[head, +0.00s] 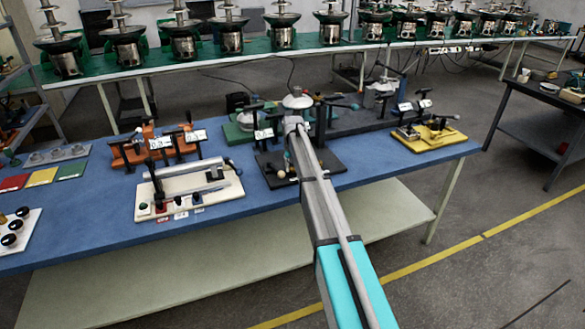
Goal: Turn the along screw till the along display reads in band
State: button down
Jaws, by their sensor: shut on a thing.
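My arm reaches over the blue table to a fixture on a black base plate (328,165). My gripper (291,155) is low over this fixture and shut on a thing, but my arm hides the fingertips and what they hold. A small white display (263,133) stands at the left of the black base; its reading is too small to make out. I cannot tell which screw is the along screw or which display is the along display.
Left are a cream fixture (213,202) and an orange fixture (128,153) with white displays. A yellow-based fixture (448,137) stands right, and a long dark grey fixture (350,119) lies behind.

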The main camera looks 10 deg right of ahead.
aim_at(292, 168)
jog(key=shift+c, duration=2)
grip_release()
jog(key=shift+n, duration=0.4)
jog(key=n, duration=0.9)
notch_tip(292, 168, up, 14)
jog(key=p, duration=1.4)
jog(key=s+a+f+m+b, duration=0.2)
jog(key=s+m, duration=0.1)
jog(key=s, duration=1.2)
jog(key=s+a+f+m+b, duration=0.2)
jog(key=s+a, duration=0.1)
jog(key=s, duration=1.3)
jog(key=shift+f+m, duration=0.2)
jog(key=shift+m, duration=0.2)
jog(key=shift+a, duration=0.1)
